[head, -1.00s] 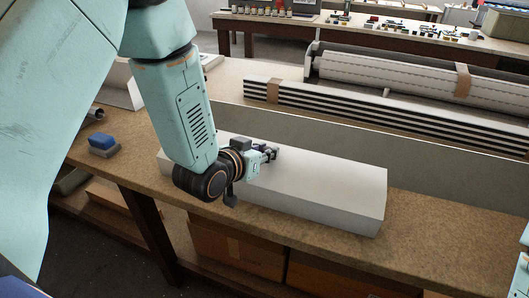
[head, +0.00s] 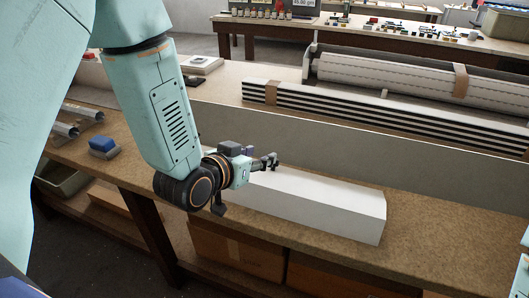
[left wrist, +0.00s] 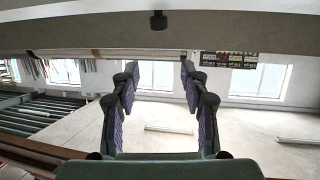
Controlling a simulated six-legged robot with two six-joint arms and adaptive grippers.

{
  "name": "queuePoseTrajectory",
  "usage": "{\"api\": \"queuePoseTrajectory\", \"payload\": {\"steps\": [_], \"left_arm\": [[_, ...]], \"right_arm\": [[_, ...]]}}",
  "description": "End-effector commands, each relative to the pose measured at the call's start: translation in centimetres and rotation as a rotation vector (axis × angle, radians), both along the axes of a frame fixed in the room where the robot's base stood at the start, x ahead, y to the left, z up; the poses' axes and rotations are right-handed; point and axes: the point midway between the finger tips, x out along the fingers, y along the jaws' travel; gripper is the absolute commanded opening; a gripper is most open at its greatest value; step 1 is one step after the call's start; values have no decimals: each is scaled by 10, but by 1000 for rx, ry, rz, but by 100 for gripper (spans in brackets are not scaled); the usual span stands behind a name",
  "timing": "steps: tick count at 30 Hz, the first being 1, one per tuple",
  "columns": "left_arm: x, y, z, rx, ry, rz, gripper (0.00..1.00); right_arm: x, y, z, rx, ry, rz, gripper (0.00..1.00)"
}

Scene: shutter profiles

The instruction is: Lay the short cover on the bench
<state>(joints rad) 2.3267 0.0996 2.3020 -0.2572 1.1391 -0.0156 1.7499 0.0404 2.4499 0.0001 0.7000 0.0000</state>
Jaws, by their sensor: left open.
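The short cover, a long white box-shaped profile (head: 318,205), lies along the brown bench (head: 430,228), near its front edge. My left gripper (head: 270,161) is at the cover's left part, in front of it in the head view. Its fingers are spread, and they also show apart with nothing between them in the left wrist view (left wrist: 160,85). The arm and gripper hide the cover's left end. Whether the fingertips touch the cover cannot be told. My right gripper is out of view.
A long grey panel (head: 330,142) stands behind the cover. A striped profile bundle (head: 370,119) and a strapped white roll (head: 420,80) lie farther back. The bench right of the cover is clear.

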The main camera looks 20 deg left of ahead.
Motion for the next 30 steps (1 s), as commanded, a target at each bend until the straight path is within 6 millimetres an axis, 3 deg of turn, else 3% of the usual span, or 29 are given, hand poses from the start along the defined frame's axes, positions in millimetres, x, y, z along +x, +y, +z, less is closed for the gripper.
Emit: {"api": "queuePoseTrajectory", "payload": {"steps": [8, 18, 30], "left_arm": [[-50, 10, 22, -7, 2, 3, 45], [-67, 14, 31, -2, 1, 0, 45], [-73, 15, 31, -1, -1, -1, 45]], "right_arm": [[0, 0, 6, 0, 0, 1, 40], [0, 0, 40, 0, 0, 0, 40], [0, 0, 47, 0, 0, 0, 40]]}}
